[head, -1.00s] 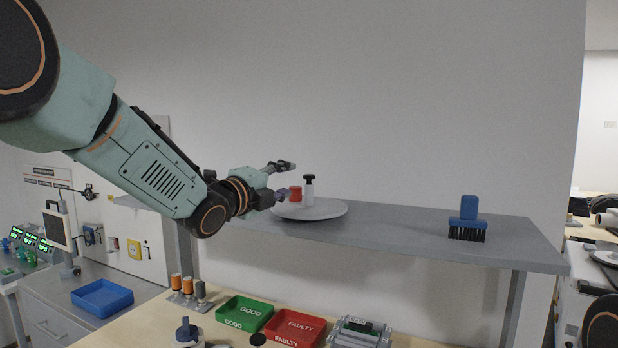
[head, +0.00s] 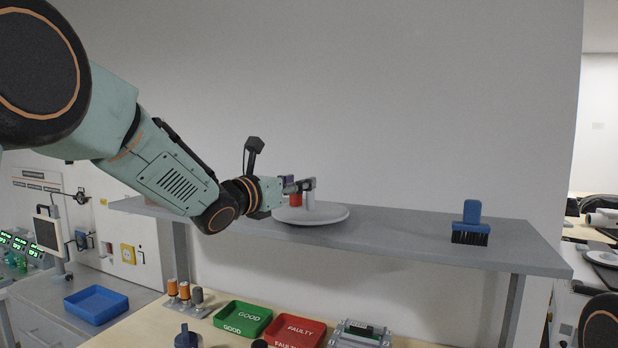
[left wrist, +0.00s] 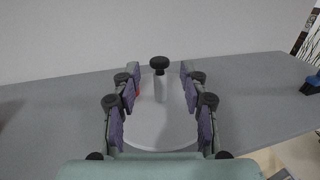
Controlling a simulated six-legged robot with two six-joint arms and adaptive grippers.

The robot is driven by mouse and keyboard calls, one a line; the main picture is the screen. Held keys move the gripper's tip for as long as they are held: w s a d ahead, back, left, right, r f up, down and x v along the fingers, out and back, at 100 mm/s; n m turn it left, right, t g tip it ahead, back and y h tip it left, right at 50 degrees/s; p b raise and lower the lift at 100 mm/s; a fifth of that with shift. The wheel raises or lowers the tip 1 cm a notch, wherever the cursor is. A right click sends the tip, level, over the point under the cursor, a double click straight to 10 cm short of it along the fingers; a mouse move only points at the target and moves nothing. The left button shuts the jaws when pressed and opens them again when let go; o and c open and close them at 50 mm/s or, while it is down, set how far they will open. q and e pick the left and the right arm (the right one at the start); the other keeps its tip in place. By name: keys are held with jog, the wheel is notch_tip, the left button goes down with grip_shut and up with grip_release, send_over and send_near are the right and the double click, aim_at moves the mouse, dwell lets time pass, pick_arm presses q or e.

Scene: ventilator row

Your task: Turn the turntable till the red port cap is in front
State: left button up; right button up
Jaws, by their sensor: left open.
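The pale round turntable (head: 330,215) lies on the grey shelf. The red port cap (head: 294,205) stands on its left part, partly covered by my gripper. A white post (head: 309,202) stands to its right, with its top behind my gripper. My left gripper (head: 307,185) reaches over the turntable from the left, open. In the left wrist view, the white post (left wrist: 160,88) with its black knob (left wrist: 159,63) shows between the spread fingers, apart from both. There, only a red sliver of the cap (left wrist: 138,89) shows beside the left finger. My right gripper is not in view.
A blue brush (head: 470,222) stands on the right of the shelf (head: 400,235); the shelf between it and the turntable is clear. Below, a green tray (head: 243,318) and a red tray (head: 295,331) sit on the bench. A plain wall is behind.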

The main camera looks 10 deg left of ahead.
aim_at(310, 196)
pick_arm(q)
jog(key=p+x, duration=0.1)
jog(key=x, duration=0.4)
jog(key=shift+d+f, duration=0.1)
jog(key=shift+w+d, duration=0.25)
jog(key=shift+w, duration=0.05)
jog(key=shift+a, duration=0.4)
jog(key=shift+w+d, duration=0.15)
jog(key=shift+d, duration=0.2)
jog(key=c, duration=0.3)
jog(key=shift+c, duration=1)
jog(key=shift+a, duration=0.2)
jog(key=c, duration=0.3)
jog(key=shift+d, duration=0.1)
grip_shut()
